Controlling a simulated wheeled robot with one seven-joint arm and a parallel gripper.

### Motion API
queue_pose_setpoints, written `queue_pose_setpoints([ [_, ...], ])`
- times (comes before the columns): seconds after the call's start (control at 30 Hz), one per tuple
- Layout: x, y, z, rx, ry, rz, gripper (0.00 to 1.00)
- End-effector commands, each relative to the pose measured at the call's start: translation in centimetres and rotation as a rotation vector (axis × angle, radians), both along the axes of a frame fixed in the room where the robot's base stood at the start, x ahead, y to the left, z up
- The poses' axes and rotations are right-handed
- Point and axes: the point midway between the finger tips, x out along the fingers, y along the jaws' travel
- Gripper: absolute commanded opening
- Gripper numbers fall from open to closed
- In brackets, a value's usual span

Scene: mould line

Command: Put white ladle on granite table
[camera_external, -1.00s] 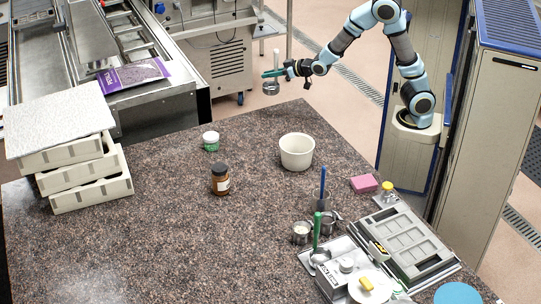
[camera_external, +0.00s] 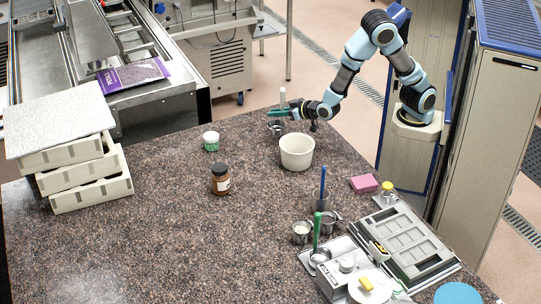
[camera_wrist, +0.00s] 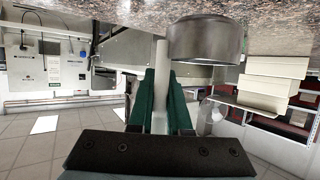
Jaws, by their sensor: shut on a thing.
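The white ladle has a white handle (camera_external: 282,96) and a steel bowl (camera_external: 275,129). My gripper (camera_external: 283,113) is shut on its handle near the far edge of the granite table (camera_external: 140,235), behind the cream pot. The handle stands upright with the bowl below. In the wrist view, my gripper's green fingers (camera_wrist: 160,100) close around the pale handle (camera_wrist: 161,60), and the steel bowl (camera_wrist: 207,40) is close to the granite surface (camera_wrist: 120,12) at the top of the picture. I cannot tell whether the bowl touches the table.
The cream pot (camera_external: 297,152) stands just in front of the ladle. A green-and-white tub (camera_external: 210,141) and brown jar (camera_external: 220,180) are left of it. A pink block (camera_external: 364,184), steel cups and a grey tray (camera_external: 408,246) are at right. The table's left middle is clear.

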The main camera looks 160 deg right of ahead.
Motion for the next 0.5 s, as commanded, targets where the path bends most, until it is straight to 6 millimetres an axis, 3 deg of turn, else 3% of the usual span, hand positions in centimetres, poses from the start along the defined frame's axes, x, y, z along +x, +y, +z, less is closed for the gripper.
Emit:
queue_pose_setpoints([
  [0.33,0.0,0.0,-3.8,0.001,0.003,0.001,0.00],
  [0.5,0.0,-0.1,-4.6,-0.002,-0.001,0.001,0.00],
])
